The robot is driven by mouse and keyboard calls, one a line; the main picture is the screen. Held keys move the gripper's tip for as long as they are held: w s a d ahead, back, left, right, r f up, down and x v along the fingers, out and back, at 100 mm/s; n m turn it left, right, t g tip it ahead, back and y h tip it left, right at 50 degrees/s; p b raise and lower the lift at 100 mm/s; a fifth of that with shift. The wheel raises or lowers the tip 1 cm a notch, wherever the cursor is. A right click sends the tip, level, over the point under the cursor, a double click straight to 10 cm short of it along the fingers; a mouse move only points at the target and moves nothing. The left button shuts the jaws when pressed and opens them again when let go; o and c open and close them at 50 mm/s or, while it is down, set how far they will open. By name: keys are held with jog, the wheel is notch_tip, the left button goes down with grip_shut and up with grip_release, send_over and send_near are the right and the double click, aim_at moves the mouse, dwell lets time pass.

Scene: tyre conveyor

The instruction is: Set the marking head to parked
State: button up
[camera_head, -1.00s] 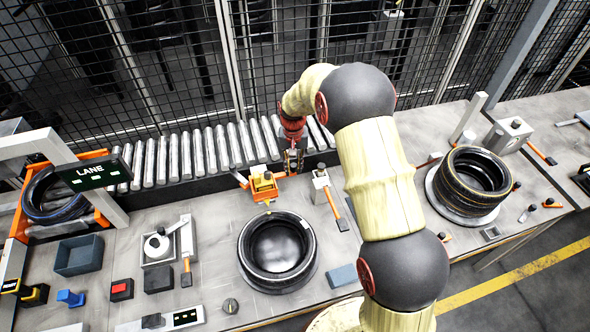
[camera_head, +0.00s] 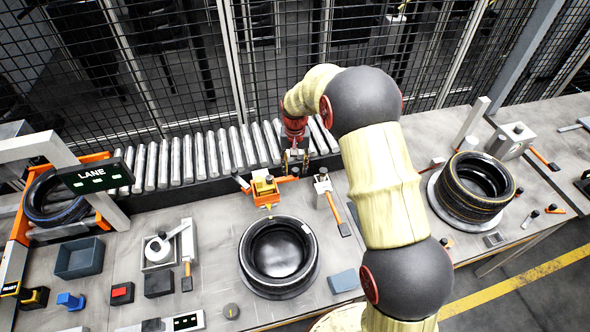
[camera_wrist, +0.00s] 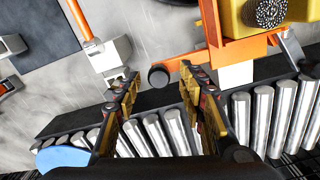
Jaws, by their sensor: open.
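The marking head (camera_head: 264,188) is a yellow block on an orange frame, standing behind the black tyre (camera_head: 279,254). An orange arm with a black knob reaches right from it, toward my gripper (camera_head: 294,167). In the wrist view, the yellow and orange marking head (camera_wrist: 262,30) is at the upper right. The black knob (camera_wrist: 159,76) shows between the open fingertips of my gripper (camera_wrist: 158,84), slightly beyond them. I cannot tell whether a finger touches it. My gripper is open and holds nothing.
A roller conveyor (camera_head: 199,155) runs behind the marking head, with a mesh fence behind it. A small grey post (camera_head: 322,185) with an orange-handled lever (camera_head: 335,212) stands just right of my gripper. A tyre stack (camera_head: 475,187) stands farther right.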

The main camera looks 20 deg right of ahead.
notch_tip(320, 180, up, 10)
jog(key=shift+r, duration=0.15)
jog(key=shift+w, duration=0.1)
dwell(0.6)
jog(key=s+r+n+t+b, duration=0.1)
jog(key=s+r+b, duration=0.3)
jog(key=s, duration=1.4)
jog(key=s+r+n+t+b, duration=0.2)
jog(key=s+r+t+b, duration=0.2)
jog(key=s, duration=1.4)
jog(key=shift+s+r+t+b, duration=0.15)
jog(key=shift+r+t+b, duration=0.15)
jog(key=shift+b, duration=0.3)
